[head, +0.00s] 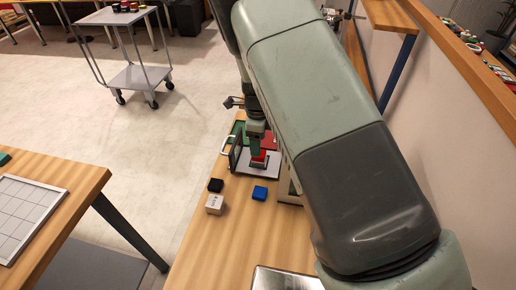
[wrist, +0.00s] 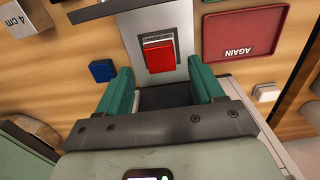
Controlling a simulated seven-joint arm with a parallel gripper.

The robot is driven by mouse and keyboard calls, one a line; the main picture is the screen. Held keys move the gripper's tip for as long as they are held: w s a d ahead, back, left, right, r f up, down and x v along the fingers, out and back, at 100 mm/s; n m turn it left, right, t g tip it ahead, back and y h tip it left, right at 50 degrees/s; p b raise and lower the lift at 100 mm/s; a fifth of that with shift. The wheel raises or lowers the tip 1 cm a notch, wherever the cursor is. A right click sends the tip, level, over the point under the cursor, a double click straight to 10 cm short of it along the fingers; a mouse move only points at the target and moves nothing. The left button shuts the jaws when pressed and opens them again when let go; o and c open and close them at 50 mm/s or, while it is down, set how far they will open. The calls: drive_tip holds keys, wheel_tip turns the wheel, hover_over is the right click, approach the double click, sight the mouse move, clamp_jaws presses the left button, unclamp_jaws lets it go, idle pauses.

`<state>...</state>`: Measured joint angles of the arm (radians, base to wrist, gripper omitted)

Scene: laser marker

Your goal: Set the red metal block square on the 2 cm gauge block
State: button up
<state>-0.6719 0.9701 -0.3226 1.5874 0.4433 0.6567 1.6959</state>
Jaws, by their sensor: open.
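The red metal block (wrist: 160,58) lies below my open gripper (wrist: 163,78), between and beyond the two green fingertips in the wrist view. A pale edge, which looks like the gauge block (wrist: 157,38), shows along its far side. The red block appears to rest on it, but I cannot tell exactly how square it sits. Both are on a grey plate. In the head view my gripper (head: 257,146) is just above the red block (head: 259,157). The fingers show clear gaps on both sides of the block in the wrist view.
A blue block (head: 260,192), a black block (head: 215,185) and a white block (head: 214,204) stand on the bench in front. A red tray marked AGAIN (wrist: 245,48) lies beside the plate. A green tray (head: 238,127) is behind. My arm hides the right side.

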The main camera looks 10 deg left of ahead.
wheel_tip(320, 180, up, 8)
drive_tip(key=s+d+r+n+t+y, duration=0.1)
drive_tip(key=s+d+r+n, duration=0.25)
drive_tip(key=r, duration=0.35)
drive_tip(key=s+d+r+n, duration=0.2)
drive_tip(key=d+r, duration=0.3)
drive_tip(key=r, duration=0.2)
drive_tip(key=s+d+r+n+t+y, duration=0.1)
drive_tip(key=s+d+r+n, duration=0.25)
drive_tip(key=r, duration=0.45)
drive_tip(key=s+d+r+n+t+h, duration=0.1)
drive_tip(key=s+d+n, duration=0.3)
drive_tip(key=s, duration=0.5)
drive_tip(key=s+d+r+n+t+h, duration=0.1)
drive_tip(key=s+d+r+n+t, duration=0.1)
drive_tip(key=s+d+r+n, duration=0.2)
drive_tip(key=s+d+n, duration=0.1)
drive_tip(key=s+d, duration=0.2)
drive_tip(key=s, duration=0.3)
drive_tip(key=shift+r+t, duration=0.3)
drive_tip(key=shift+w, duration=0.1)
